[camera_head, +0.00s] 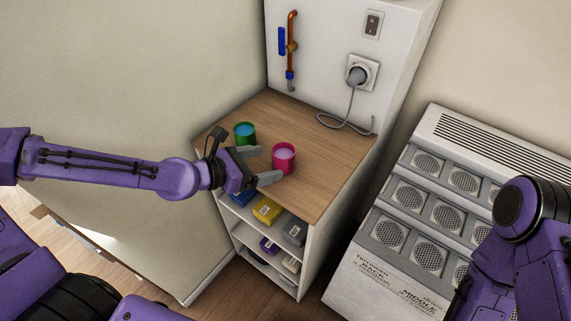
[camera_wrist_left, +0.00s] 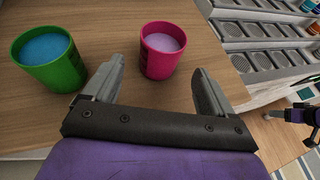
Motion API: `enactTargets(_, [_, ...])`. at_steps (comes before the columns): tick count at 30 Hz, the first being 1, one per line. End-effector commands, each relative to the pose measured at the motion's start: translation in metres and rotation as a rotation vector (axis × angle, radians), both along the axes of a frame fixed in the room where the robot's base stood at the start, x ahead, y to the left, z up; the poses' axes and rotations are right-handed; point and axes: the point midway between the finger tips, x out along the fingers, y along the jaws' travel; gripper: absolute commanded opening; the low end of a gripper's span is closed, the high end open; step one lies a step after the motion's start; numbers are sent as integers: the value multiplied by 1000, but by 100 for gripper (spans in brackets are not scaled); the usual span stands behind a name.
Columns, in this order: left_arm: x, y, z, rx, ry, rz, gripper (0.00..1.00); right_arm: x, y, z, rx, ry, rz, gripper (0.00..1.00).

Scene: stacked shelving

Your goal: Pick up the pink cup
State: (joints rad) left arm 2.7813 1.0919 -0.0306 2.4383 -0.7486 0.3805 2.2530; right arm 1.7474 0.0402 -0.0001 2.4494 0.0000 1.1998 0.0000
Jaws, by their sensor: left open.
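The pink cup (camera_head: 284,158) stands upright on the wooden top of the shelf unit, with a pale lilac content. In the left wrist view the pink cup (camera_wrist_left: 162,52) is just beyond and between the fingertips. My left gripper (camera_head: 264,165) is open and empty, its fingers pointing at the cup from the left. It also shows in the left wrist view (camera_wrist_left: 160,82), one finger on each side and apart from the cup. My right arm shows at the right edge, but its gripper is not visible.
A green cup (camera_head: 244,133) with blue content stands left of the pink cup, outside my left finger; it also shows in the left wrist view (camera_wrist_left: 47,62). A speaker-like rack (camera_head: 412,200) stands right. Boxes fill the lower shelves.

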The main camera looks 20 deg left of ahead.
Motion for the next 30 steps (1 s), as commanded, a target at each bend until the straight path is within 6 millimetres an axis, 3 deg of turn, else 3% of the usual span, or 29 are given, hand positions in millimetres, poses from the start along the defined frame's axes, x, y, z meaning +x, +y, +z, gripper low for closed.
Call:
enactTargets(17, [48,-41,-27,1,0,-6,86,1,0,-8,0,-2,0,43])
enactTargets(24, [50,-42,-27,-2,-1,-4,86,1,0,-8,0,-2,1,43])
enactTargets(25, [50,-42,-27,-2,-1,-4,79,1,0,-8,0,-2,1,43])
enactTargets(30, [50,-42,-27,-2,-1,-4,28,1,0,-8,0,-2,1,43])
